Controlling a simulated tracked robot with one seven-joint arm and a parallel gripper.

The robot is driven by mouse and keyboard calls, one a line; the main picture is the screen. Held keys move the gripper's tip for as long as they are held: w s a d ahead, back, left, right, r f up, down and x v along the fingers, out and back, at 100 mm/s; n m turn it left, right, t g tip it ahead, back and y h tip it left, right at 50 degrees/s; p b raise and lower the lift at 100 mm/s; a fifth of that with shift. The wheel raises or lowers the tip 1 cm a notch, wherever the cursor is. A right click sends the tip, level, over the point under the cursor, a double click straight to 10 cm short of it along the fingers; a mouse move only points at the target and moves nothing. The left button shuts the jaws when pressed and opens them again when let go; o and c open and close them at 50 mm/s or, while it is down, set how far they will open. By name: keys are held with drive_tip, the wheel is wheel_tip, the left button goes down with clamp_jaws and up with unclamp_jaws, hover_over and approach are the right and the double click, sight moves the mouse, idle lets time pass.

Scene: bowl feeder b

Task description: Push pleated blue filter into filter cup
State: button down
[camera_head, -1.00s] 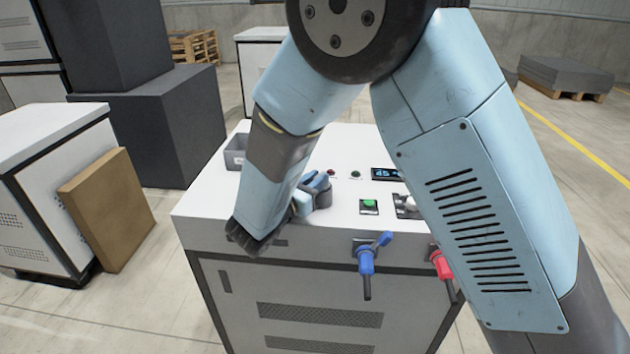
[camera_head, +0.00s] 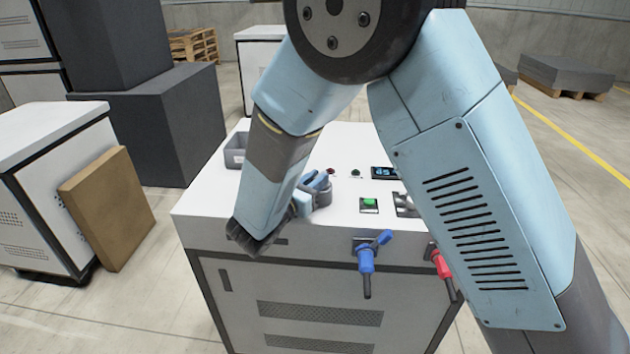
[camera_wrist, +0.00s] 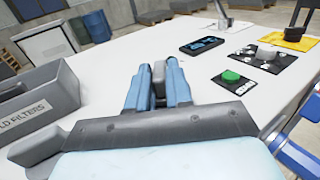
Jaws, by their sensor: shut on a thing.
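My gripper (camera_wrist: 158,82) has two blue fingers closed on a narrow grey piece (camera_wrist: 158,72), seen in the wrist view. In the head view my gripper (camera_head: 316,181) is low over the white worktop, near its front edge. A grey rounded body (camera_head: 322,197), which looks like the filter cup, is right beside the fingers and partly hidden by them. I cannot make out blue pleats in either view. The filter cannot be told apart from the fingers, and whether it is inside the cup is hidden.
A grey old-filters bin (camera_wrist: 50,100) stands left on the worktop (camera_wrist: 130,50). Right of my gripper are a dark display (camera_wrist: 207,45) and a green button (camera_wrist: 231,75). Blue (camera_head: 366,259) and red (camera_head: 441,264) handles stick out from the cabinet's front.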

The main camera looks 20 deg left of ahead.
drive_tip(key=c, duration=0.9)
unclamp_jaws()
drive_tip(key=shift+c, duration=0.2)
drive_tip(key=v, duration=1.4)
drive_tip(key=w+d+r+m+g+h, duration=0.1)
drive_tip(key=w+d+r+m+g, duration=0.3)
drive_tip(key=d, duration=0.5)
drive_tip(key=w+d+r+m+g+h, duration=0.25)
drive_tip(key=d+m+g, duration=0.2)
drive_tip(key=d, duration=0.55)
drive_tip(key=w+d+r+m+g+h, duration=0.1)
drive_tip(key=w+d+r+m+g, duration=0.25)
drive_tip(key=d+m, duration=0.4)
drive_tip(key=s+d+r+m+y, duration=0.4)
drive_tip(key=d+m, duration=0.4)
drive_tip(key=d, duration=0.2)
drive_tip(key=s+d+r+m+y, duration=0.4)
drive_tip(key=s+d+m, duration=0.4)
drive_tip(key=d, duration=0.3)
drive_tip(key=shift+s+d+m+y, duration=0.3)
drive_tip(key=shift+s+y, duration=0.55)
